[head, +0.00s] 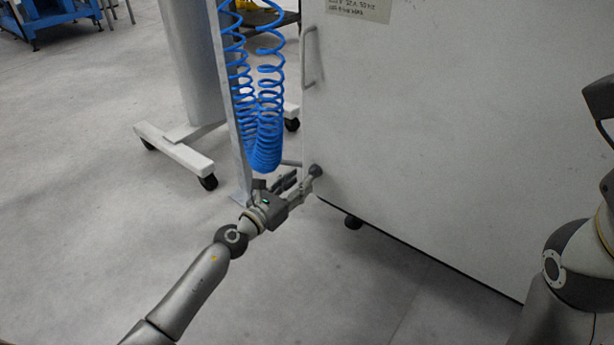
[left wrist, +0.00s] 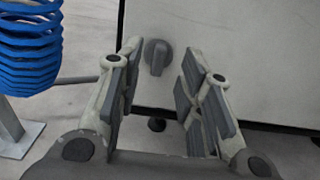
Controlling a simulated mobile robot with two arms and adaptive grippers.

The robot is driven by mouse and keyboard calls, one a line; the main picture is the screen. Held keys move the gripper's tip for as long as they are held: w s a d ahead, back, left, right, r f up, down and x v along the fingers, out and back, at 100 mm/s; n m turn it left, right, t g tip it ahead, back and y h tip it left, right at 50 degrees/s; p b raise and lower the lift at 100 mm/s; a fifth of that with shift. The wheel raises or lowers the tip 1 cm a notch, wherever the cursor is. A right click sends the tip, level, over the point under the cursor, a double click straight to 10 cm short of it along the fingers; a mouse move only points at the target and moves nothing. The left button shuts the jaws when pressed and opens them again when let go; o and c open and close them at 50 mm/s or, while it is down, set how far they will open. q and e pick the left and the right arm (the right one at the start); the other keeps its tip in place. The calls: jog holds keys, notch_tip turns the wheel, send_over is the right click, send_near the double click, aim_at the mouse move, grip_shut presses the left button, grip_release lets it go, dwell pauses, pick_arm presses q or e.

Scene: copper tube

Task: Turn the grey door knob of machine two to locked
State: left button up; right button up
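The grey door knob (head: 315,170) sits on the lower left of the white machine door (head: 430,130). In the left wrist view the knob (left wrist: 157,57) has a raised grip that stands roughly upright, slightly tilted. My left gripper (head: 300,183) is at the knob in the head view. In the left wrist view its fingers (left wrist: 155,75) are spread, with the knob between and just beyond the tips. I see no clear contact. My right arm shows at the right edge of the head view, but its fingers are not clearly visible.
Blue coiled hoses (head: 262,100) hang beside a pale post (head: 232,110), just left of the door. A door handle (head: 311,55) is higher on the door. A wheeled stand (head: 180,150) is behind on the left.

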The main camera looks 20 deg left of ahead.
aim_at(310, 173)
pick_arm(q)
jog(key=shift+b+x, duration=0.3)
jog(key=shift+x, duration=1.75)
grip_shut()
